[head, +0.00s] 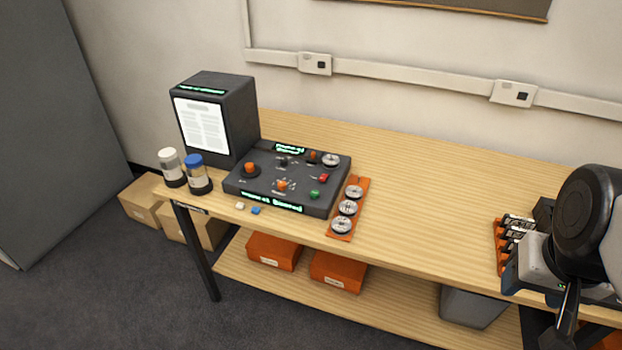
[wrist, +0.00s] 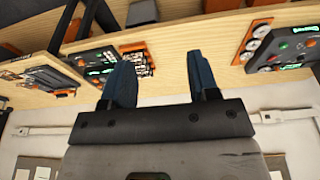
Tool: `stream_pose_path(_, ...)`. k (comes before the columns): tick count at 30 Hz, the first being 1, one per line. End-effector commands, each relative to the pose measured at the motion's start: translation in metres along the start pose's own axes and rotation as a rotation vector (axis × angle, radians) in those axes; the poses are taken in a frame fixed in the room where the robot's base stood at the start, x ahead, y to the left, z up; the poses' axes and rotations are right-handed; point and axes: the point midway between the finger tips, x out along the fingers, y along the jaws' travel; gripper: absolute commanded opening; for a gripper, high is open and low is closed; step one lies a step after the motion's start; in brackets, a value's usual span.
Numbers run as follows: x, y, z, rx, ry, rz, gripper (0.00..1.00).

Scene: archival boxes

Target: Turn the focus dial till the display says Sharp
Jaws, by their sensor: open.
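A dark control panel (head: 285,180) sits on the left part of the bench. It carries orange knobs, one at its left (head: 250,169) and one near its middle (head: 282,185), a red button (head: 323,178) and a green button (head: 314,194). I cannot tell which knob is the focus dial. Green text glows on a front display strip (head: 271,202) and a rear one (head: 290,149), too small to read surely. My gripper (wrist: 160,75) is open and empty in the wrist view, its two dark blue fingers apart. My arm is at the far right, well away from the panel.
A dark viewer with a lit page (head: 202,126) stands behind the panel's left end. Two jars, white-topped (head: 170,167) and blue-topped (head: 197,174), stand left. An orange rack of round reels (head: 357,186) borders the panel's right. The bench middle (head: 430,205) is clear.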

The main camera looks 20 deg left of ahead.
Motion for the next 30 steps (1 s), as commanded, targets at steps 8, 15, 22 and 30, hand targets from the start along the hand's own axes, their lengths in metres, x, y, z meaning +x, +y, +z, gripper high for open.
stream_pose_path(8, 0.000, 0.000, 0.000, 0.000, 0.000, 0.000, 0.55)
stream_pose_path(15, -0.001, -0.004, -0.011, -0.025, -0.004, -0.003, 0.55)
stream_pose_path(22, -0.001, -0.019, -0.043, -0.111, -0.019, -0.013, 0.55)
stream_pose_path(30, 0.003, -0.051, -0.097, -0.254, -0.041, -0.030, 0.55)
